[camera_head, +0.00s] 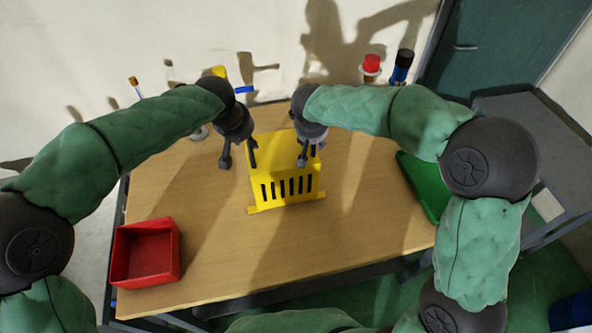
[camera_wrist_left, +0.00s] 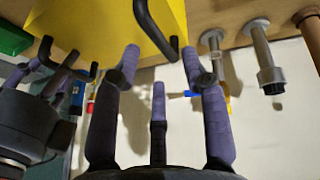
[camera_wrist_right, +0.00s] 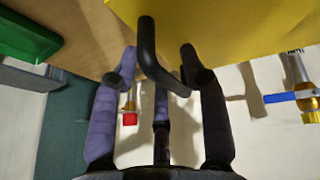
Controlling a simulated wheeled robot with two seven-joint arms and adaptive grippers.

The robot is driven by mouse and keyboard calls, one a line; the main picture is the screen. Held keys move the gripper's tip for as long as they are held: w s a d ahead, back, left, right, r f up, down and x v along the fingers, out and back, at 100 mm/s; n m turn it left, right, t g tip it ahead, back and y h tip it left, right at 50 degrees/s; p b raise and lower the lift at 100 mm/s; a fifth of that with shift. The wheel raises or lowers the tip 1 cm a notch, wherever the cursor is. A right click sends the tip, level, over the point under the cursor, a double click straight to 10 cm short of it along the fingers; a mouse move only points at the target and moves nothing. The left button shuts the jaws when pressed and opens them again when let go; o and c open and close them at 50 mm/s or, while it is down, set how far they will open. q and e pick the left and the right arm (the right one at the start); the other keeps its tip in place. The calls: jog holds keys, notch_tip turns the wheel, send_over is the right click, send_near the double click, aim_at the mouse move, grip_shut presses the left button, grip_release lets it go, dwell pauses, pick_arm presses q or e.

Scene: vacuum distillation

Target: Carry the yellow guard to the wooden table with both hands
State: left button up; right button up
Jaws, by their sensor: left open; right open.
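The yellow guard (camera_head: 288,189), with dark slots in its front, stands on the wooden table (camera_head: 210,240) near the middle. It fills the top of the left wrist view (camera_wrist_left: 108,20) and right wrist view (camera_wrist_right: 230,25). My left gripper (camera_head: 238,160) is open at the guard's left side, with a black handle (camera_wrist_left: 154,30) in front of and between its fingertips. My right gripper (camera_head: 309,154) is open over the guard's right side. Its handle (camera_wrist_right: 147,48) reaches between the open fingers. I cannot tell whether any finger touches a handle.
A red box (camera_head: 146,262) sits at the table's front left. A green tray (camera_head: 424,187) lies at the right edge. Red-topped (camera_head: 371,64) and black-topped (camera_head: 402,66) items stand at the back right. A grey side table (camera_head: 520,118) is beyond. The front middle is clear.

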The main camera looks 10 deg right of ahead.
jog(key=shift+r, duration=0.1)
pick_arm(q)
jog(key=v, duration=0.6)
pick_arm(e)
jog(key=v, duration=1.2)
pick_arm(q)
jog(key=shift+s, duration=0.1)
pick_arm(e)
jog(key=shift+a, duration=0.1)
